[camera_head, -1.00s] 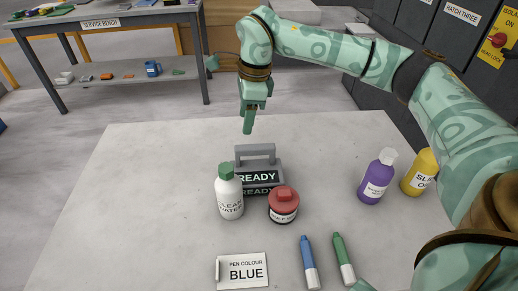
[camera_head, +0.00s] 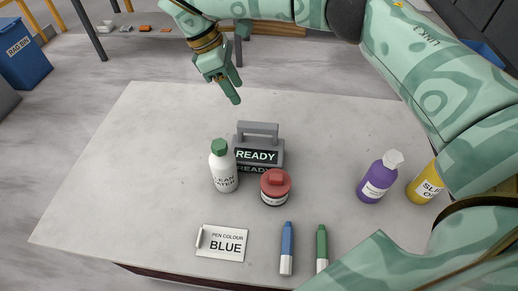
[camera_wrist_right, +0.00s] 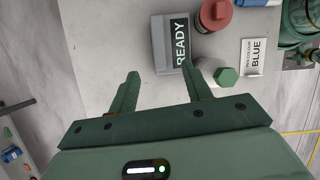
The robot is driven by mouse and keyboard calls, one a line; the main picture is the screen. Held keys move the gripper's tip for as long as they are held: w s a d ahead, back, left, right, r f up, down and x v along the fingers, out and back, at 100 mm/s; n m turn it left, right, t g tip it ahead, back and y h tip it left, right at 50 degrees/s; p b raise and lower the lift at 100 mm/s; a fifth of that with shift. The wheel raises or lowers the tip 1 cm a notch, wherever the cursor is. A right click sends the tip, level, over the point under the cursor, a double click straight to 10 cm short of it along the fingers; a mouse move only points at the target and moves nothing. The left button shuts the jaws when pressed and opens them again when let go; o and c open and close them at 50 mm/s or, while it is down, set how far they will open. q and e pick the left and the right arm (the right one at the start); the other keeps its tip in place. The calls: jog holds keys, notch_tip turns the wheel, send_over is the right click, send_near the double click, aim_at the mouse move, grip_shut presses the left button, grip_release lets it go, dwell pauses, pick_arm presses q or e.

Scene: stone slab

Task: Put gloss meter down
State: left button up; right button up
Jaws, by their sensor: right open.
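The gloss meter appears to be the grey box with a top handle and a READY display (camera_head: 257,155). It stands upright on the stone slab (camera_head: 120,165), behind a white bottle with a green cap (camera_head: 223,172) and a red-lidded jar (camera_head: 275,188). It also shows in the right wrist view (camera_wrist_right: 160,40). My right gripper (camera_head: 233,88) is open and empty, above the slab's far side, behind and left of the meter and apart from it. In the right wrist view its two fingers (camera_wrist_right: 158,85) are spread with nothing between them. My left gripper is not in view.
A pen colour card reading BLUE (camera_head: 221,243), a blue pen (camera_head: 287,248) and a green pen (camera_head: 321,247) lie at the front. A purple bottle (camera_head: 379,178) and a yellow bottle (camera_head: 424,184) stand at right. The slab's left part is clear.

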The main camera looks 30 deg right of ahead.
aim_at(256, 124)
jog(key=shift+m, duration=0.7)
jog(key=b+x, duration=0.3)
jog(key=x, duration=0.8)
jog(key=shift+s+f, duration=0.1)
jog(key=b+x, duration=0.2)
jog(key=x, duration=0.3)
jog(key=shift+w+d+f+b, duration=0.1)
jog(key=shift+w+f+b, duration=0.15)
jog(key=shift+b, duration=0.15)
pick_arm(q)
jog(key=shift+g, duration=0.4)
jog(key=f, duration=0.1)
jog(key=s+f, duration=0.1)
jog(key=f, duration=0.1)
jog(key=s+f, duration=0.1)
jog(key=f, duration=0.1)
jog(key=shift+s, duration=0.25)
pick_arm(e)
jog(key=shift+s+r, duration=0.1)
jog(key=shift+r, duration=0.1)
grip_shut()
